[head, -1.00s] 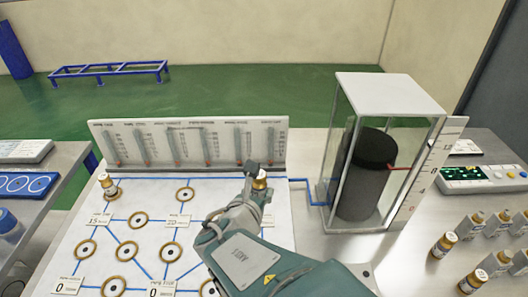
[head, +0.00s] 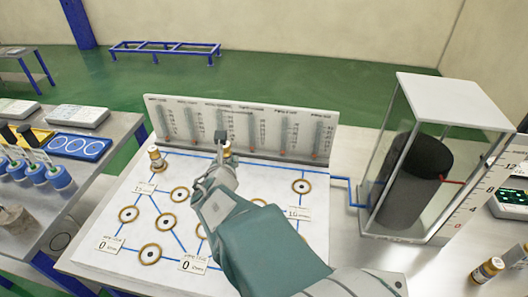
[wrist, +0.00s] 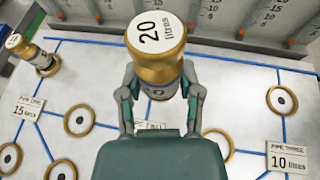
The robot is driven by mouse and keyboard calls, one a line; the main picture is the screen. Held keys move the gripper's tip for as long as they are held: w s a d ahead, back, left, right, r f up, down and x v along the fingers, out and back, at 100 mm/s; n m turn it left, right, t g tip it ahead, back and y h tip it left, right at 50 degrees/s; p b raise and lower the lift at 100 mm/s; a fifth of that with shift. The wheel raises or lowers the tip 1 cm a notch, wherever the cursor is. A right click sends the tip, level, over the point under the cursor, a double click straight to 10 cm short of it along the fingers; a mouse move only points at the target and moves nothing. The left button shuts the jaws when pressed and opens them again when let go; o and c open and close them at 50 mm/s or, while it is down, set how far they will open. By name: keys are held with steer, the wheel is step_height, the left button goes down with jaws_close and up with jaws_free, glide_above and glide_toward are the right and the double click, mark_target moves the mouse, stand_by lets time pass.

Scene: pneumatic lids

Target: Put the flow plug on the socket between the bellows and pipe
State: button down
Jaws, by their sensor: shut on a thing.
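My gripper (head: 222,148) is shut on a gold flow plug with a white cap. The plug (wrist: 158,50) reads "20 litres" in the wrist view and is held over the white board, with my fingers on both its sides. The gap beneath it is hidden. A ringed socket (head: 301,186) lies at the board's upper right, empty, above the "pipe three" 10 litres sign (wrist: 288,158). The black bellows (head: 414,180) stands in a clear case at the right, joined to the board by a blue line. A similar plug (head: 156,158) stands at the board's upper left.
A gauge panel (head: 240,128) stands upright along the board's back edge. Several other empty ringed sockets, such as one lower left (head: 151,253), lie on the board. A loose gold plug (head: 486,270) stands on the right table. A side bench (head: 75,185) is at the left.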

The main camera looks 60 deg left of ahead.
steer(key=a+f, duration=0.1)
steer(key=f, duration=0.1)
steer(key=a+f, duration=0.2)
steer(key=w+a+f, duration=0.1)
steer(key=shift+a+f, duration=0.5)
steer(key=shift+f, duration=1.45)
steer(key=shift+c, duration=1.3)
jaws_free()
steer(key=shift+f, duration=0.1)
steer(key=shift+s, duration=0.15)
